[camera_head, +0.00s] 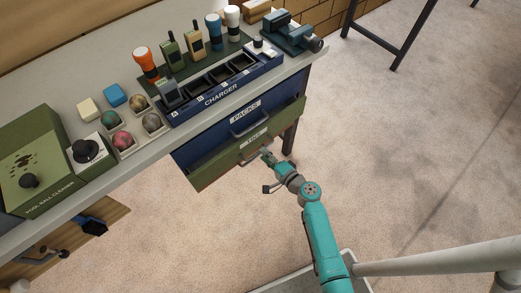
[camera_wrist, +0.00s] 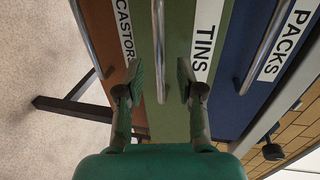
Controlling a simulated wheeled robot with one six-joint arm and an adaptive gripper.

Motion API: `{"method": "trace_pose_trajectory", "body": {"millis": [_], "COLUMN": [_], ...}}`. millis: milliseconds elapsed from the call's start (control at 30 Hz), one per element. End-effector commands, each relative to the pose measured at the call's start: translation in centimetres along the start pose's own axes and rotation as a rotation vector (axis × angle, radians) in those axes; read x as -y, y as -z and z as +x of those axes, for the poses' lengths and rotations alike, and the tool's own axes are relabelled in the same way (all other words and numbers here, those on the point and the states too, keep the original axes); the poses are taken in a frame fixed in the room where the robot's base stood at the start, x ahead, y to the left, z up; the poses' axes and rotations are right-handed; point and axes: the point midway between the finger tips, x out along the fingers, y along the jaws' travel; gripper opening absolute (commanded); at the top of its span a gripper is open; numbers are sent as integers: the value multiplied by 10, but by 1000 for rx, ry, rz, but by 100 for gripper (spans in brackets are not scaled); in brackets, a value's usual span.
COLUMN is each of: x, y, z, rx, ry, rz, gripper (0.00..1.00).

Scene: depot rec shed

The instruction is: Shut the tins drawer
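The tins drawer (camera_head: 220,168) is the green drawer below the blue packs drawer (camera_head: 215,132), under the bench top. Its front appears to stand out a little beyond the blue front; how far is hard to tell. In the wrist view the green front (camera_wrist: 178,20) carries a TINS label and a metal bar handle (camera_wrist: 160,45). My gripper (camera_head: 266,172) is at this front, near the handle. In the wrist view my gripper (camera_wrist: 161,78) is open, with one finger on each side of the handle and a visible gap to each. I see no contact.
A brown castors drawer (camera_wrist: 103,30) lies beside the green one in the wrist view. The bench top (camera_head: 60,80) holds a charger (camera_head: 225,100), torches, radios, balls, a green ball cleaner (camera_head: 40,160) and a vise (camera_head: 290,35). Open carpet (camera_head: 400,150) lies in front and right.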

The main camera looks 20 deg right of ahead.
Motion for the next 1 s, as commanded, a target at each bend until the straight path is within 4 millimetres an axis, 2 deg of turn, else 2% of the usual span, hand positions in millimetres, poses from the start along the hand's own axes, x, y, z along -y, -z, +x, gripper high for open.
{"method": "trace_pose_trajectory", "body": {"millis": [100, 233, 633, 667, 800, 1000], "x": [0, 0, 0, 0, 0, 0], "y": [0, 0, 0, 0, 0, 0], "z": [18, 30, 37, 37, 37, 37], "rx": [1, 0, -1, -1, -1, -1], "ry": [0, -1, 0, 0, -1, -1], "rz": [0, 1, 1, 1, 1, 1], "gripper": [37, 37, 37, 32, 0, 0]}}
